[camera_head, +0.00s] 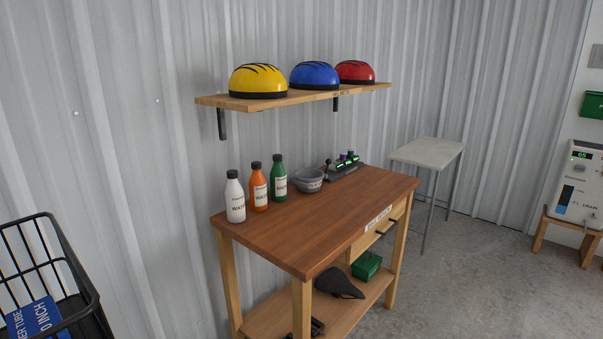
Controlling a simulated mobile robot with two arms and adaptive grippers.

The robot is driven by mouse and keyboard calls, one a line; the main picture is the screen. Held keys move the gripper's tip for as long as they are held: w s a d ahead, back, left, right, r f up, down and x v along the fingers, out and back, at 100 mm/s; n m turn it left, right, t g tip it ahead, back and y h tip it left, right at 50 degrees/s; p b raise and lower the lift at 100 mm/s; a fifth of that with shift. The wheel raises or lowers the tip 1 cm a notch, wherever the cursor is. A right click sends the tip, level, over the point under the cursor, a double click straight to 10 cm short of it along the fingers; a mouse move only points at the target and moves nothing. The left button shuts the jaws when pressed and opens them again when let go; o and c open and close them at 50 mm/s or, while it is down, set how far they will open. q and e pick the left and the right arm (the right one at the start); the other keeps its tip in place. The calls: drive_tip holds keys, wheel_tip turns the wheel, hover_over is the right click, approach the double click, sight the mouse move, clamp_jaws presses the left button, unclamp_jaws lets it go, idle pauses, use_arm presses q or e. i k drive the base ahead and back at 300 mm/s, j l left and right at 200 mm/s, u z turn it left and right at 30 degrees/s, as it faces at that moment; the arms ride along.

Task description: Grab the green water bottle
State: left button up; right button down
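The green water bottle (279,178) has a dark cap and a pale label. It stands upright at the back of the wooden workbench (330,226). An orange bottle (259,188) stands just left of it, and a white bottle (235,197) stands further left near the bench's left edge. A grey bowl (309,180) sits close to the right of the green bottle. Neither of my grippers shows in the head view.
A shelf (300,97) with yellow, blue and red helmets hangs on the wall above the bench. A small rack (346,166) sits at the bench's back right. The front of the benchtop is clear. A black basket (48,280) stands at lower left.

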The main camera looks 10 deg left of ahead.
sight(278, 175)
drive_tip(key=k+z, duration=0.3)
drive_tip(key=k+l+z, duration=0.15)
drive_tip(key=k+z, duration=0.15)
drive_tip(key=i+l+z, duration=0.2)
drive_tip(key=i, duration=0.3)
drive_tip(key=i+l+z, duration=0.25)
drive_tip(key=i, duration=0.3)
drive_tip(key=i+l+u, duration=0.15)
drive_tip(key=i, duration=0.25)
drive_tip(key=i+l+u, duration=0.1)
drive_tip(key=i, duration=0.3)
drive_tip(key=i+l+u, duration=0.15)
drive_tip(key=i, duration=0.25)
drive_tip(key=i+j+u, duration=0.15)
drive_tip(key=i+u, duration=0.85)
drive_tip(key=i+l+u, duration=0.15)
drive_tip(key=i+u, duration=0.15)
drive_tip(key=u, duration=0.2)
